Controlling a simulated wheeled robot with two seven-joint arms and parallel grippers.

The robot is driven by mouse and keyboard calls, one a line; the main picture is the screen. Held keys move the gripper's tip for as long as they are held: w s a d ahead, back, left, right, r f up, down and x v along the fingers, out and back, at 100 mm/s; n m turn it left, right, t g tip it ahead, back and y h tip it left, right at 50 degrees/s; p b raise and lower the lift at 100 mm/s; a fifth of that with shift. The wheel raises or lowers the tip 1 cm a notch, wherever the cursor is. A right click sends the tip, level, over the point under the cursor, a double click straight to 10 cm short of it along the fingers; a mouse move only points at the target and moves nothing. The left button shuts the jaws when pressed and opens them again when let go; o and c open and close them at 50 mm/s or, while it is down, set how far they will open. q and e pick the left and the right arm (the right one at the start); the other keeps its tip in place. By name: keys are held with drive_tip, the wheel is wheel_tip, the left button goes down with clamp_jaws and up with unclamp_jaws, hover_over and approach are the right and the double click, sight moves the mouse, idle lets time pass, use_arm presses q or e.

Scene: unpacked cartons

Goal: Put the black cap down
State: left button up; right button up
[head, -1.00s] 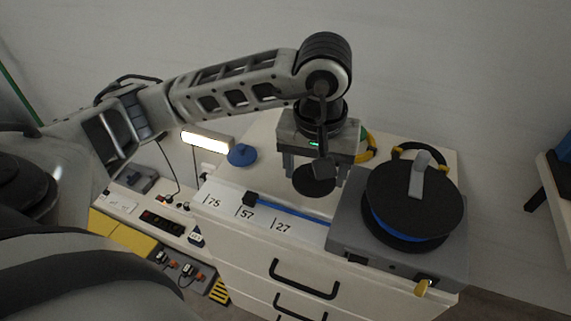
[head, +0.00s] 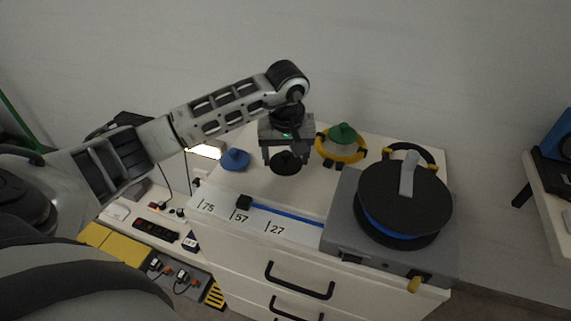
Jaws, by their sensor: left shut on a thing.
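My left gripper (head: 285,160) points down over the back part of the white cabinet top. It is shut on the black cap (head: 286,166), a dark round disc between its fingers. I cannot tell whether the cap touches the surface. A blue cap (head: 236,159) sits to its left. A green cap (head: 342,132) with a yellow ring (head: 340,157) around it sits to its right. My right gripper is not in view.
A grey machine (head: 346,236) with a black round lid (head: 406,200) stands on the right of the cabinet top (head: 300,200). A blue slider bar (head: 290,213) with marks 75, 57 and 27 runs along the front. Some surface in front of the gripper is clear.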

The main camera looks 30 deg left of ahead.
sight(285, 164)
use_arm(q)
drive_tip(key=shift+w+a+f, duration=0.1)
drive_tip(key=shift+f, duration=0.8)
drive_tip(key=shift+w+a+f, duration=0.1)
drive_tip(key=shift+f, duration=0.8)
drive_tip(key=shift+f, duration=0.1)
drive_tip(key=shift+f, duration=0.15)
drive_tip(key=o, duration=0.9)
drive_tip(key=shift+o, duration=0.2)
drive_tip(key=r, duration=0.4)
drive_tip(key=s+r, duration=0.1)
drive_tip(key=r, duration=0.3)
drive_tip(key=d+r, duration=0.1)
drive_tip(key=r, duration=0.3)
drive_tip(key=shift+s+r, duration=0.15)
drive_tip(key=shift+r, duration=0.05)
